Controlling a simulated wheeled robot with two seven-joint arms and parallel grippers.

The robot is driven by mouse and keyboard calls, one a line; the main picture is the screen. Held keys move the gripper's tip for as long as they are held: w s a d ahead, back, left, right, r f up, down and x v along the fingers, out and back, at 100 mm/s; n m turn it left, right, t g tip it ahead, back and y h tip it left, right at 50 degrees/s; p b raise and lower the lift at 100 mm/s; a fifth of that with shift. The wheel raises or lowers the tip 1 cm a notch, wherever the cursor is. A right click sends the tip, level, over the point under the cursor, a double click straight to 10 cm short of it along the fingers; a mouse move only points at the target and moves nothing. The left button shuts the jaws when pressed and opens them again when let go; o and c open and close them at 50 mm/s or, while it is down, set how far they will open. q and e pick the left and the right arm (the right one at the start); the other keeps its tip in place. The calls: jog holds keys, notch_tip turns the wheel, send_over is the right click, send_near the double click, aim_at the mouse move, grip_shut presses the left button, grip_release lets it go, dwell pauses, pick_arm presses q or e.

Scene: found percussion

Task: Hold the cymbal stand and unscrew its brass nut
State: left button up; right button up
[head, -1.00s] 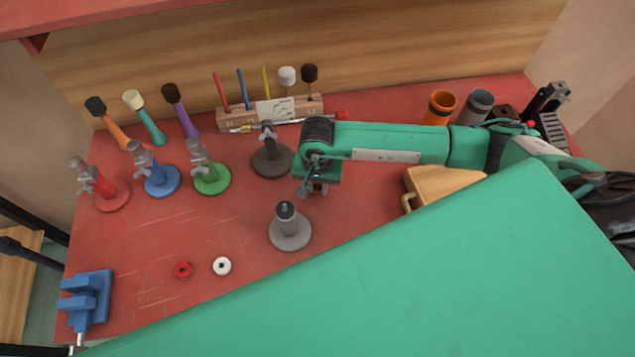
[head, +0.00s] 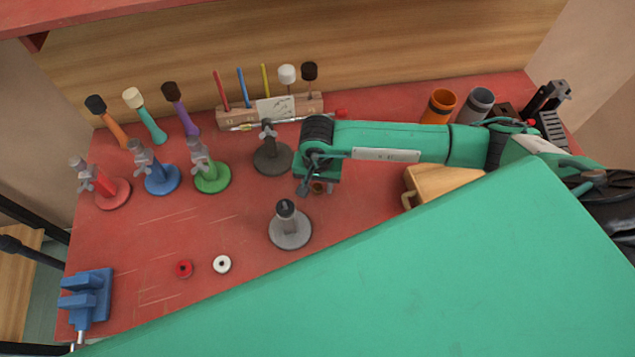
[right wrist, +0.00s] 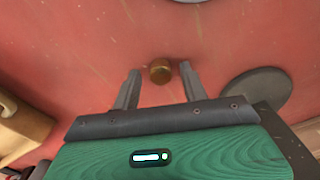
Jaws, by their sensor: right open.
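The grey cymbal stand (head: 290,232) stands upright on the red bench, with a bare dark top. The brass nut (right wrist: 160,71) is apart from it. In the right wrist view the nut shows between the two spread fingertips of my right gripper (right wrist: 158,78), with a gap on each side. In the head view the nut (head: 318,187) shows just under the right gripper (head: 317,182), behind and right of the grey stand. It appears to lie on the bench top. My right gripper is open. My left gripper is not in view.
A darker stand (head: 273,158) is close left of the right gripper. A wooden block (head: 440,184) lies to its right. Red (head: 184,269) and white (head: 222,264) rings lie at front left. Red, blue and green stands are farther left. A tool rack is behind.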

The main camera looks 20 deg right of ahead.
aim_at(317, 187)
notch_tip(317, 187, up, 12)
jog(key=b, duration=0.3)
jog(key=shift+f, duration=0.15)
